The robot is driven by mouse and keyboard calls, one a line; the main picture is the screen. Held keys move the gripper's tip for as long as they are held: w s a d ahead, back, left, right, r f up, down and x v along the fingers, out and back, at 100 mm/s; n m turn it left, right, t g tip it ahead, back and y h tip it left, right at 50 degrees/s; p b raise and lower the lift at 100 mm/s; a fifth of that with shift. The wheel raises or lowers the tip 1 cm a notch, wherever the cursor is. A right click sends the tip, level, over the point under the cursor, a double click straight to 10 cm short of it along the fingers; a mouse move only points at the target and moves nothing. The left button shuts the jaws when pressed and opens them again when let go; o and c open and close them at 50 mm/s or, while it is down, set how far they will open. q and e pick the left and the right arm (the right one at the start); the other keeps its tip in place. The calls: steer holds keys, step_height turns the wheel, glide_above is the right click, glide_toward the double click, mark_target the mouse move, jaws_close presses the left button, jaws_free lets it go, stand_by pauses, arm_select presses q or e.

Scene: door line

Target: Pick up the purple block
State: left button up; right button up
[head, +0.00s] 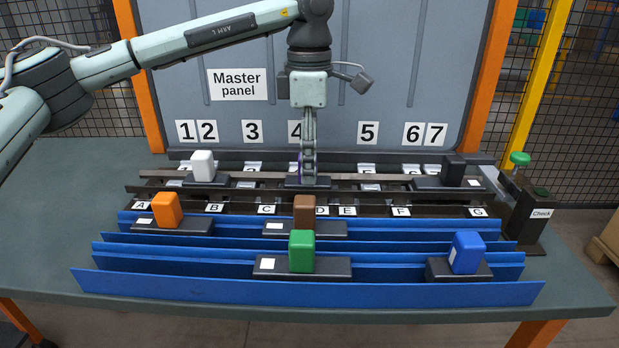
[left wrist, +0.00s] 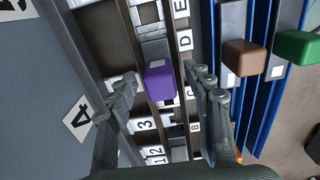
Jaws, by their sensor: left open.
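The purple block (left wrist: 160,84) shows between the two fingers of my left gripper (left wrist: 165,88) in the left wrist view. The fingers are spread apart, with a visible gap on each side of the block. In the head view my left gripper (head: 309,172) points straight down over a dark carrier (head: 308,183) on the rear rail, below the number 4. The gripper hides nearly all of the block there. My right gripper is not in view.
White (head: 203,166) and black (head: 454,168) blocks stand on the rear rail, left and right. Orange (head: 167,210), brown (head: 304,211), green (head: 301,251) and blue (head: 467,253) blocks stand on carriers in front. A Master panel (head: 400,80) rises behind. A check post (head: 530,215) stands at right.

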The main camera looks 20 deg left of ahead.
arm_select(q)
jaws_close()
steer(key=shift+r, duration=0.1)
stand_by(0.3)
